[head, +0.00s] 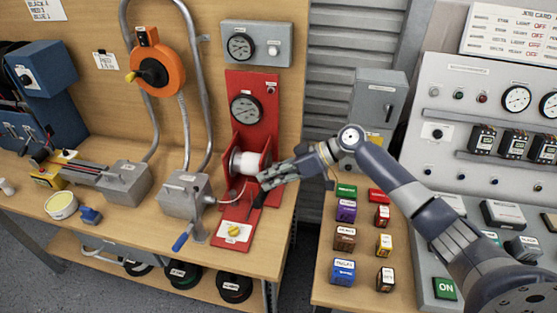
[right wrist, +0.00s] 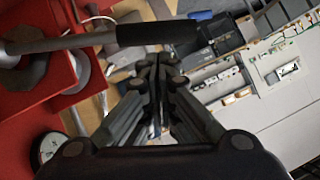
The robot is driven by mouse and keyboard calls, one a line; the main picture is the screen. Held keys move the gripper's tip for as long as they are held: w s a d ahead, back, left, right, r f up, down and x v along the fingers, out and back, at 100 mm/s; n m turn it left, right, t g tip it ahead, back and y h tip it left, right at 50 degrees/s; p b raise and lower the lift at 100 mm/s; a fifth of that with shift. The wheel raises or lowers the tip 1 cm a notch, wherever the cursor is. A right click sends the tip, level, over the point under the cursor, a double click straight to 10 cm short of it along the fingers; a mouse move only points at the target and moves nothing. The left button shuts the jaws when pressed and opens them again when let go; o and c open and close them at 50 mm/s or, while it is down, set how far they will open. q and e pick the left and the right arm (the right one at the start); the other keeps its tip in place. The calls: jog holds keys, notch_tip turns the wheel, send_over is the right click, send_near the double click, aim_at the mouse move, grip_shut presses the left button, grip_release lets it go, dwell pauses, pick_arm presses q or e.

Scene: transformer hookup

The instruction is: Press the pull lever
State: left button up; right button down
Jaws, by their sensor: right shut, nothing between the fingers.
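The red pull stand (head: 243,125) stands on the wooden bench, with a round gauge, a white spool (head: 247,163) and a yellow knob at its foot. What looks like its lever, a grey bar with a black grip (right wrist: 158,33), crosses the top of the right wrist view. A dark grip shows below my fingers in the head view (head: 259,199). My right gripper (head: 264,180) is at the stand's right side, beside the spool. In the right wrist view its fingers (right wrist: 158,62) are together and empty, close to the grip; contact cannot be told. My left gripper is not in view.
A grey box (head: 185,195) with a blue-handled crank stands left of the stand. An orange reel (head: 158,68) hangs on the back board. Several coloured boxes cover the right-hand bench (head: 325,290). A gap separates the two benches.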

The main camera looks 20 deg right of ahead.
jog(key=shift+s+a+f, duration=0.1)
jog(key=shift+a+f, duration=0.05)
jog(key=shift+f, duration=0.3)
